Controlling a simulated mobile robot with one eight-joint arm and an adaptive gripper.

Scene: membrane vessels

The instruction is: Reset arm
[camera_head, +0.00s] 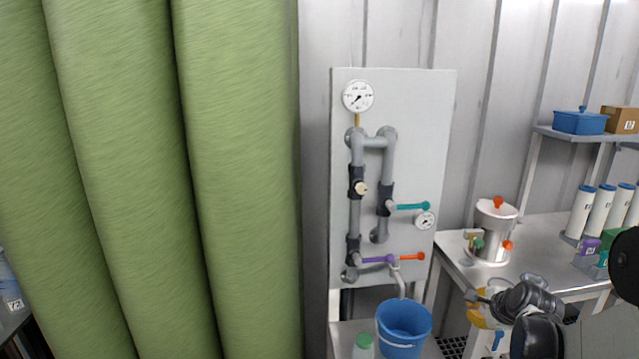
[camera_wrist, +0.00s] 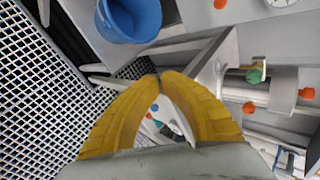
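My gripper (camera_wrist: 159,76) has two yellow fingers, and their tips meet with nothing held between them in the wrist view. In the head view my gripper (camera_head: 484,308) is at the lower right, partly hidden by my own dark arm links. It is in front of the steel table, right of the blue bucket (camera_head: 404,328). The bucket also shows at the top left of the wrist view (camera_wrist: 128,20), beyond the fingertips and apart from them.
A pipe panel (camera_head: 420,120) with gauges and coloured valve handles stands above the bucket. A steel vessel (camera_head: 494,232) with orange knobs is on the table (camera_head: 545,235). White cylinders (camera_head: 600,210) stand at the right. A green curtain-like wall (camera_head: 120,150) fills the left. Grated floor (camera_wrist: 50,100) shows below.

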